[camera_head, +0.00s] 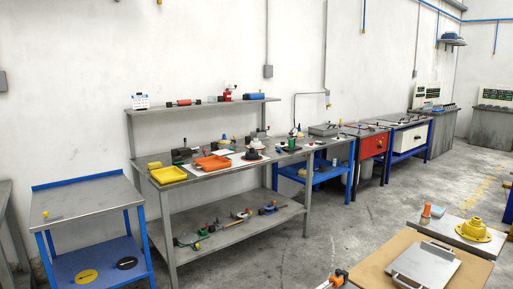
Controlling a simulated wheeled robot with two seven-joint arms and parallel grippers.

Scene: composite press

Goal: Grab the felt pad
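I cannot pick out the felt pad with certainty. A yellow disc (87,276) and a dark disc (127,263) lie flat on the lower blue shelf at the left, but their material is too small to tell. On the wooden-topped table at the lower right lies a flat grey plate with handles (425,265). Neither of my grippers can be made out in this view.
A blue-framed table (85,196) stands left. A yellow flanged part (473,230) sits right. Concrete floor (385,200) between is clear.

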